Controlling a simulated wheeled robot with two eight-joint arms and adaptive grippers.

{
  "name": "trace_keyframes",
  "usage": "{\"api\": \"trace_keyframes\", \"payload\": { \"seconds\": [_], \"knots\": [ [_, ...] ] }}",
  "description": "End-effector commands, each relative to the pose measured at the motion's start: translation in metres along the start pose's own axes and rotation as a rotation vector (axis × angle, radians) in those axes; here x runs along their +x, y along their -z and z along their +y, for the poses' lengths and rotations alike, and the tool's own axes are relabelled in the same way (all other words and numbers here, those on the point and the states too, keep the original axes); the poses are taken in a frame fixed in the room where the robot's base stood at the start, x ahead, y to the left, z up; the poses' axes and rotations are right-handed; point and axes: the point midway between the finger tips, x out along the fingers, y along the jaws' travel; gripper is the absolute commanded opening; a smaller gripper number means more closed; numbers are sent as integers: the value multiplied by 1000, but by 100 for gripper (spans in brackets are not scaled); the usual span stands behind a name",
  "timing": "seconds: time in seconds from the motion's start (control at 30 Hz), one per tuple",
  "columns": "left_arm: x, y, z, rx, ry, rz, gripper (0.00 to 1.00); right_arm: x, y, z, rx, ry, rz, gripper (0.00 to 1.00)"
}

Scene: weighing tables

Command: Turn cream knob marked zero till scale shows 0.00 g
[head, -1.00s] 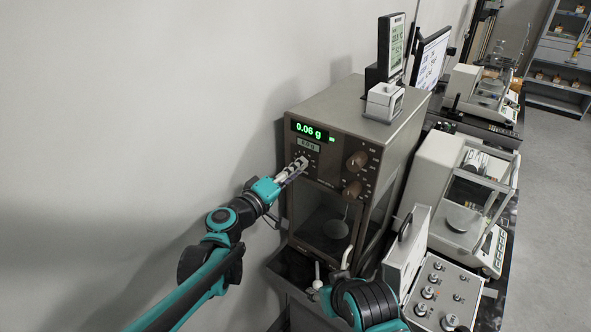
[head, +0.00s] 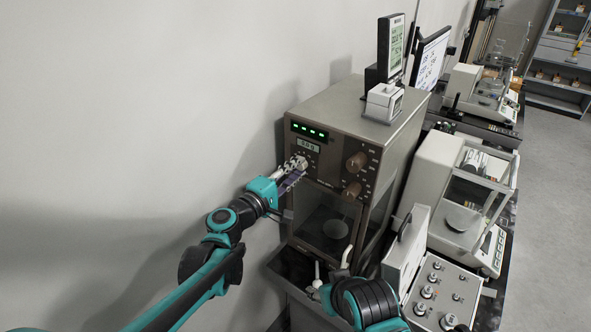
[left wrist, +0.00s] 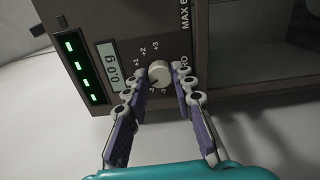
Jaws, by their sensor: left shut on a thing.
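The cream knob (left wrist: 159,72) sits on the brown front panel of the scale (head: 335,200), ringed by marks such as +1, +2 and +3. My left gripper (head: 296,166) is shut on this knob; in the left wrist view its fingertips (left wrist: 161,84) press it from both sides. The fingers hide most of the knob in the head view. The green display (head: 310,130) shows only a row of dashes, with no number; it also shows in the left wrist view (left wrist: 84,72).
A small grey readout (left wrist: 114,67) beside the knob reads 0.0 g. Two larger brown knobs, an upper one (head: 357,161) and a lower one (head: 352,190), are to the right.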

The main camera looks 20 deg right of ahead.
Motion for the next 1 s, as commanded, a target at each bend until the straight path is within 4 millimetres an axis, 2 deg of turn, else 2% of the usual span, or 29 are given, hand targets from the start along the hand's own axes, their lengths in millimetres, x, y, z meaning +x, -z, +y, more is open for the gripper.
{"api": "trace_keyframes", "payload": {
  "seconds": [0.47, 0.5, 0.53, 0.57, 0.87, 1.0],
  "knots": [
    [0, -1, -1, -14, 1, -1, 0, 0, 0, 0, 0, 0, 0, 48],
    [0, -1, -1, -14, 1, -1, 35, 0, 0, 0, 0, 0, 0, 48],
    [0, -1, -1, -15, 1, -1, 43, 0, 0, 0, 0, 0, 0, 48],
    [0, 0, -1, -15, 1, -1, 46, 0, 0, 0, 0, 0, 0, 48],
    [-1, 0, 0, -15, 0, 0, 46, 0, 0, 0, 0, 0, 0, 48],
    [-14, 1, 0, -15, 0, 2, 46, 0, 0, 0, 0, 0, 0, 48]
  ]
}}
